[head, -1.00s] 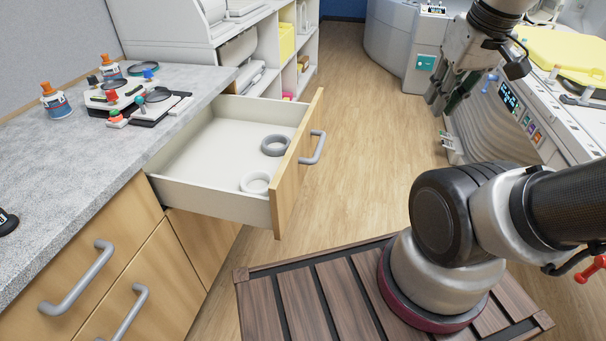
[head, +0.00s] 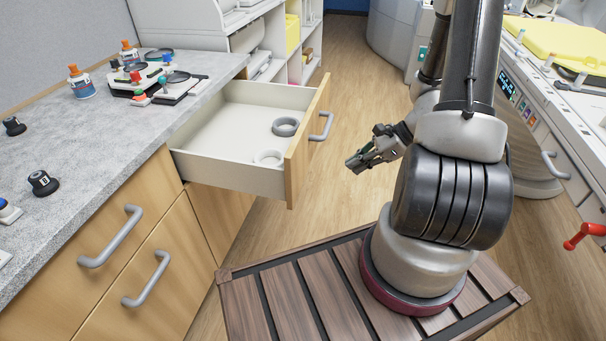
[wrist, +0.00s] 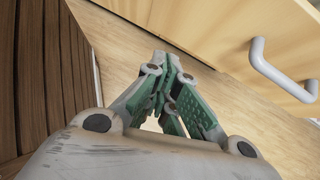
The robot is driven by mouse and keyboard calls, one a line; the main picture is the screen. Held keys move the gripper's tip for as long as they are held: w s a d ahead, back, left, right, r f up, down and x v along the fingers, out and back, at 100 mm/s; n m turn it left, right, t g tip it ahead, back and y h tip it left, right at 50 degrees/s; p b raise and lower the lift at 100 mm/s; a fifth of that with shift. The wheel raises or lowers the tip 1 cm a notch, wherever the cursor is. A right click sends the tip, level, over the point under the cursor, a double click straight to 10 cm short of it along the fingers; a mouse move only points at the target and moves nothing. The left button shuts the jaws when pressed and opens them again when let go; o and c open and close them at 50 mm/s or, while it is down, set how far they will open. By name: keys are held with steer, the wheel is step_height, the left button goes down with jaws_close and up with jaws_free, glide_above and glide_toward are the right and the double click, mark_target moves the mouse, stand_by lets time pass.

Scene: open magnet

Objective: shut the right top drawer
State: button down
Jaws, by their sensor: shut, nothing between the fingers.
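The right top drawer (head: 240,137) is pulled far out from the counter in the head view. It has white inner walls, a wooden front and a grey bar handle (head: 321,127). Two rings lie inside it, a grey one (head: 285,127) and a white one (head: 268,158). My gripper (head: 357,163) is shut and empty, to the right of the drawer front and apart from it. In the wrist view my gripper (wrist: 172,84) shows its green-padded fingers together. The drawer front (wrist: 225,30) and its handle (wrist: 280,72) are at the upper right there.
The grey countertop (head: 90,140) holds bottles, magnifiers and small dark items. Closed drawers with handles (head: 112,236) are below it at the left. A machine with a red knob (head: 583,235) stands at the right. Wooden floor (head: 345,100) is open beyond the drawer.

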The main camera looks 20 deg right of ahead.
steer(key=w+m+t, duration=0.1)
steer(key=w+m, duration=0.1)
steer(key=w, duration=0.1)
glide_toward(301, 174)
step_height(301, 174, down, 3)
steer(key=shift+w+a+f+m+h, duration=0.1)
steer(key=shift+w+a+m+h, duration=0.15)
steer(key=shift+w+a, duration=0.4)
steer(key=shift+w+a+f+m+h, duration=0.15)
steer(key=shift+w+a+h, duration=0.15)
steer(key=shift+a, duration=0.55)
steer(key=shift+r, duration=0.1)
